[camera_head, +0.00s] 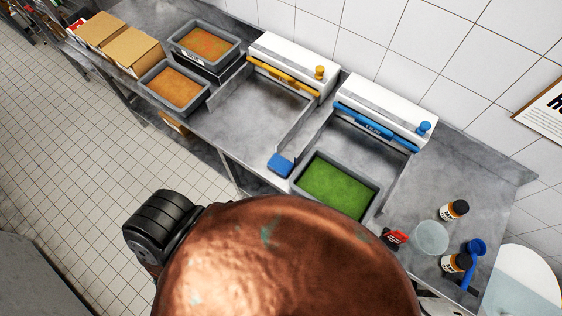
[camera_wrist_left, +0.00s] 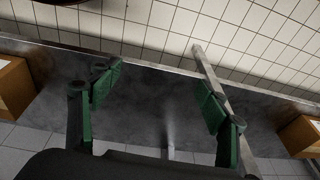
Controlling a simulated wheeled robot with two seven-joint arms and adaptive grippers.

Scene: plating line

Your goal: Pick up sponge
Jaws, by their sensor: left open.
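A small blue block, which looks like the sponge (camera_head: 280,165), lies near the front edge of the steel counter (camera_head: 190,15), just left of the tray with green contents (camera_head: 376,199). My left gripper (camera_wrist_left: 160,95) shows only in the left wrist view. Its two green-padded fingers are wide apart with nothing between them. Bare grey metal shows behind the fingers; the sponge is not seen in that view. My right gripper is in neither view.
White sealing machines with yellow (camera_head: 283,76) and blue bars (camera_head: 375,126) stand along the wall. Trays with orange contents (camera_head: 175,86) and cardboard boxes (camera_head: 132,52) are at left. Bottles (camera_head: 454,210) and a clear bowl (camera_head: 431,238) are at right. Brown boxes (camera_wrist_left: 15,88) flank the wrist view.

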